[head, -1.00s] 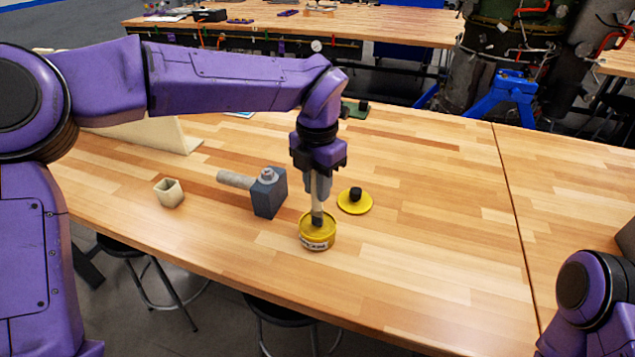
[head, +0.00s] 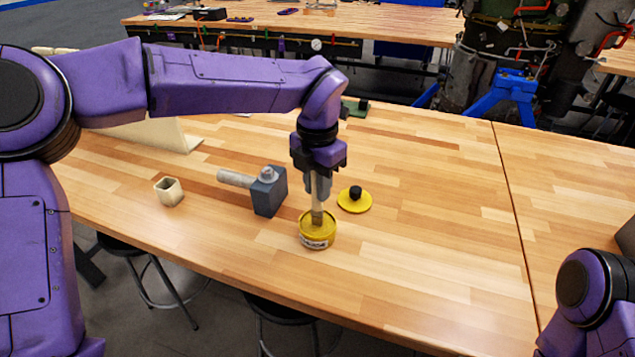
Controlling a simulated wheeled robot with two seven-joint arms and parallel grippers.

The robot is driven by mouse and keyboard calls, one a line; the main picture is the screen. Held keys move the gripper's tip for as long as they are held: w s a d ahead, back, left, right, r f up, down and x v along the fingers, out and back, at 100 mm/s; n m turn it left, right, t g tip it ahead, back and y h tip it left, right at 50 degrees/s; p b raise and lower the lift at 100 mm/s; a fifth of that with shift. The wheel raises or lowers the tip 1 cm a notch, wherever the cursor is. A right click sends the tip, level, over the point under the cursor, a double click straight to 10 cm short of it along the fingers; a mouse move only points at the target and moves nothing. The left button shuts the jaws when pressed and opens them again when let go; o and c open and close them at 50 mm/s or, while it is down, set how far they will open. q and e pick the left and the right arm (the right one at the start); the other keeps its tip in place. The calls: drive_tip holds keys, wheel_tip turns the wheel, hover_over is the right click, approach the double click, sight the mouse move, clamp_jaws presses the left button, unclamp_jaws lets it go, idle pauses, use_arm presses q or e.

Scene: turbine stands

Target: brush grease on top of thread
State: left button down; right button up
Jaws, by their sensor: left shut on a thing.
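My left gripper (head: 318,184) points straight down and is shut on an upright brush (head: 317,205) with a pale handle. The brush's lower end is in the mouth of an open yellow grease tin (head: 317,237). How deep the bristles reach is hard to tell. Left of the tin stands a dark grey block (head: 268,194) with a light grey cylinder (head: 236,179) sticking out to the left. A small grey metal part (head: 267,173) sits on the block's top; whether it is threaded is too small to tell. My right gripper is out of view.
A yellow lid with a black knob (head: 354,203) lies right of the tin. A small beige cup (head: 169,192) stands at the left, near the front edge. The wooden table (head: 430,220) is clear to the right. Stools stand below the front edge.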

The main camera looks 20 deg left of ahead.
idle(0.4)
use_arm(q)
wheel_tip(320, 180, up, 7)
drive_tip(key=p, duration=0.7)
idle(0.5)
